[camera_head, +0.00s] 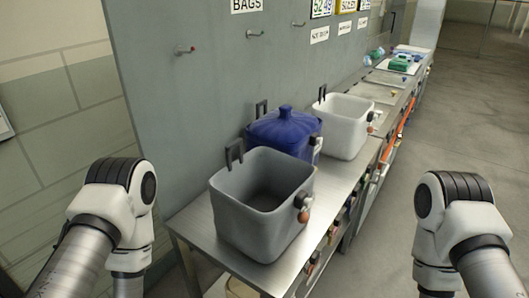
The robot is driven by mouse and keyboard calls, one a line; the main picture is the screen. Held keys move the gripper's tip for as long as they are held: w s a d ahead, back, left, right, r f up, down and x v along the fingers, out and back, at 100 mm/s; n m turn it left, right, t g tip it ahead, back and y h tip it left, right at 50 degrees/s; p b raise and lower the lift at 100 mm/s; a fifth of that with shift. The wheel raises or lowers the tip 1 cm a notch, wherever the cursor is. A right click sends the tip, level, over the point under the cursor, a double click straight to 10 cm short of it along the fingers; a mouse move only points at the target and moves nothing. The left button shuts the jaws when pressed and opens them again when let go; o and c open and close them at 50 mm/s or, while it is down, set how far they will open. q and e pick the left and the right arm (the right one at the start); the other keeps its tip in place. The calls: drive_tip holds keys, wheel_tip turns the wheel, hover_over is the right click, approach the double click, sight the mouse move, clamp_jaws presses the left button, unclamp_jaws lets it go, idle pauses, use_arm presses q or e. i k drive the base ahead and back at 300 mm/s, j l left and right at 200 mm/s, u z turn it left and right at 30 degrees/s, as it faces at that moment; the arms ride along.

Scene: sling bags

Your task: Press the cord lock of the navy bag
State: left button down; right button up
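The navy bag (285,132) stands on the metal bench between a grey open bag and a white open bag. Its top is gathered closed into a small tuft (286,109). A dark clip or tag with a pale part (318,145) shows at its right side. The cord lock is too small to make out for certain. The grey bag in front hides the navy bag's lower part. Parts of both my arms show at the lower left and lower right, apart from the bags. Neither gripper shows.
The open grey bag (262,205) stands nearest, with a dark upright loop and an orange-brown knob. The open white bag (345,126) stands behind the navy bag. The bench (192,222) runs along a grey panel (180,100) with hooks. Clear floor (465,130) lies to the right.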

sight(283, 129)
drive_tip(key=i+l+z, duration=0.15)
drive_tip(key=z, duration=0.25)
drive_tip(key=i+l+z, duration=0.2)
drive_tip(key=z, duration=0.2)
drive_tip(key=i+l+z, duration=0.15)
drive_tip(key=z, duration=0.25)
drive_tip(key=i+z, duration=0.25)
drive_tip(key=z, duration=0.15)
drive_tip(key=i, duration=0.55)
drive_tip(key=i+u, duration=0.15)
drive_tip(key=i, duration=0.35)
drive_tip(key=i+l, duration=0.1)
drive_tip(key=i, duration=0.45)
drive_tip(key=i+l+u, duration=0.15)
drive_tip(key=i, duration=0.4)
drive_tip(key=i+l, duration=0.1)
drive_tip(key=i, duration=0.4)
drive_tip(key=i+l+u, duration=0.15)
drive_tip(key=i, duration=0.4)
